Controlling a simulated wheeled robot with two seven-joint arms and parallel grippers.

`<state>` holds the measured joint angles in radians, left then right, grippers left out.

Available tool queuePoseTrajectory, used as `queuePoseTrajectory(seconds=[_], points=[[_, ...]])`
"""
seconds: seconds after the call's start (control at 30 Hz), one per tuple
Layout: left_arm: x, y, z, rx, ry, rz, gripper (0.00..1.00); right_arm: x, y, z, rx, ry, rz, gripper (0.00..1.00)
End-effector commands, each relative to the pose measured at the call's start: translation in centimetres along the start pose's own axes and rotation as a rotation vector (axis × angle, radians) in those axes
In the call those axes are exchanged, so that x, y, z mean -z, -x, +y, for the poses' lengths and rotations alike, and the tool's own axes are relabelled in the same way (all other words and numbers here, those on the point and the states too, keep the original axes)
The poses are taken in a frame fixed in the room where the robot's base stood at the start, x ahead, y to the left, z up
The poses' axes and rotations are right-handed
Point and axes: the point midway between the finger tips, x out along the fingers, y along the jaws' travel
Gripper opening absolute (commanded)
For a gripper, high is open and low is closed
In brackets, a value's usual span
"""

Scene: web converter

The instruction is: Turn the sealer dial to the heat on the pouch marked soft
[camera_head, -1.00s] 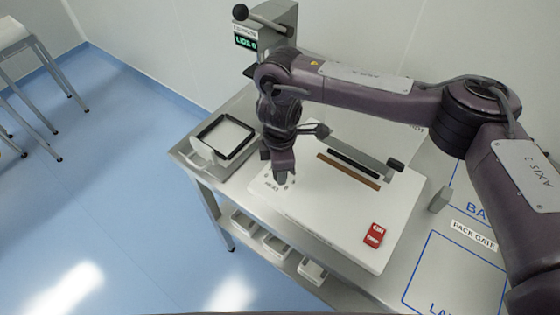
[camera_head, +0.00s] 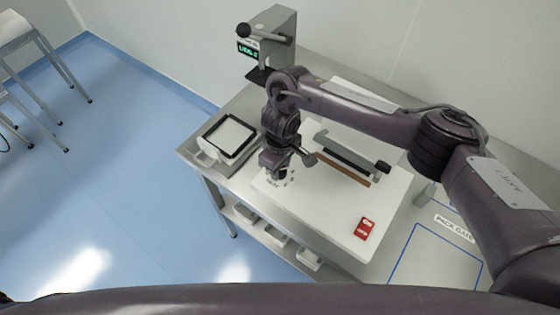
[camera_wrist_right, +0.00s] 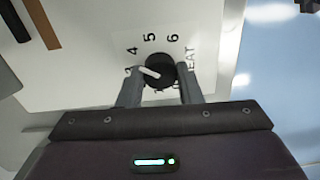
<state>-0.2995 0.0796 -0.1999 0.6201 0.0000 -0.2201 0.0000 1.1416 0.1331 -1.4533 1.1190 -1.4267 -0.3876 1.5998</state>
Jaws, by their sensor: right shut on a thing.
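The sealer (camera_head: 323,218) is a white flat unit on the steel table, with a dark bar and a brown strip along its back. Its black heat dial (camera_wrist_right: 160,70) shows in the right wrist view between my fingers. The dial's white pointer line points left, near the number 3; the numbers 4, 5 and 6 are readable around it. My right gripper (camera_wrist_right: 160,88) is shut on the dial; in the head view the right gripper (camera_head: 280,172) covers it. My left gripper is not in view. No pouch marked soft is recognisable.
A red switch (camera_head: 364,229) is on the sealer's front right. A black-framed tray (camera_head: 207,134) and a grey press with a lever and green display (camera_head: 247,50) stand to the left and behind. A blue-outlined area (camera_head: 432,262) lies at right, bins below.

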Motion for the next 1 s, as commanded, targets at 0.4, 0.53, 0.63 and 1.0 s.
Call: queuePoseTrajectory(seconds=[0.4, 0.53, 0.63, 1.0], points=[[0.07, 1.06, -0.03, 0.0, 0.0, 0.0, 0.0, 0.26, 0.33, 0.18, -0.003, -0.084, 0.009, 0.09], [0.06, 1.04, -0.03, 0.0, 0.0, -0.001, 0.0, 0.28, 0.32, 0.18, -0.004, -0.085, 0.01, 0.09], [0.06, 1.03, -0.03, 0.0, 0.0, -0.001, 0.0, 0.3, 0.33, 0.18, -0.004, -0.085, 0.01, 0.09], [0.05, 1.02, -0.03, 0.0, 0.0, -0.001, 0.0, 0.17, 0.17, 0.08, -0.002, -0.083, 0.006, 0.54]])
